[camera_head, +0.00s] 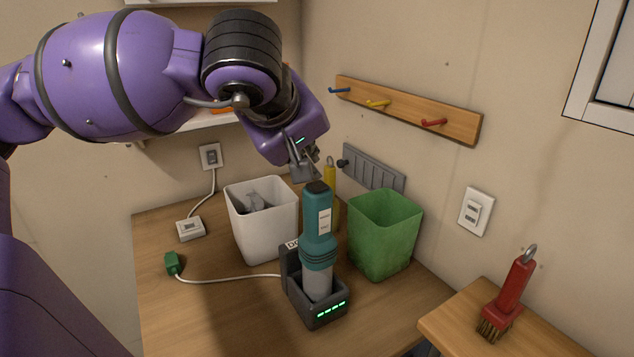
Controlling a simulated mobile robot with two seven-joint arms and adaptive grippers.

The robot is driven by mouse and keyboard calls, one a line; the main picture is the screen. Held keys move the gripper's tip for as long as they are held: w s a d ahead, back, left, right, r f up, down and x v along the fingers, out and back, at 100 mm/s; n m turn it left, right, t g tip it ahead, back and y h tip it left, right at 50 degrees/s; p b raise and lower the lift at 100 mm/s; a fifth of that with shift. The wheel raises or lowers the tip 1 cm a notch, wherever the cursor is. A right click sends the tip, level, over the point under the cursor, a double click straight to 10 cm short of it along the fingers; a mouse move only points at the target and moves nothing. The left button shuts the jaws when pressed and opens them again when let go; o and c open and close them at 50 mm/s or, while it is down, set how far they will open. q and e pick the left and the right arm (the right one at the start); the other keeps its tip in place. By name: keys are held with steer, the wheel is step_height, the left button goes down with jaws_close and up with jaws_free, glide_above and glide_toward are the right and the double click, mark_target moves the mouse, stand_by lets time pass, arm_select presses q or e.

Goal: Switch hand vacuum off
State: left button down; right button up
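The hand vacuum (319,237) is teal with a grey lower part and a dark top. It stands upright in a dark charging dock (319,315) with several green lights lit on its front. A white label is on its side. I cannot make out its switch. My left arm comes in from the upper left, and its gripper (306,168) is above and behind the vacuum's top, apart from it as far as I can see. The fingers are small and partly hidden, so their opening is unclear. My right gripper is not in view.
A white bin (262,226) and a green bin (383,235) stand behind the vacuum. A white cord runs from the dock to a green plug (173,263). A white adapter (190,229) lies at left. A red brush (510,295) stands at right. The table's (200,320) front left is clear.

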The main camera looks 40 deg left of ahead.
mark_target(308, 185)
arm_select(q)
step_height(308, 185, up, 6)
steer(key=shift+p, duration=0.35)
stand_by(0.4)
steer(key=shift+f, duration=0.1)
stand_by(0.4)
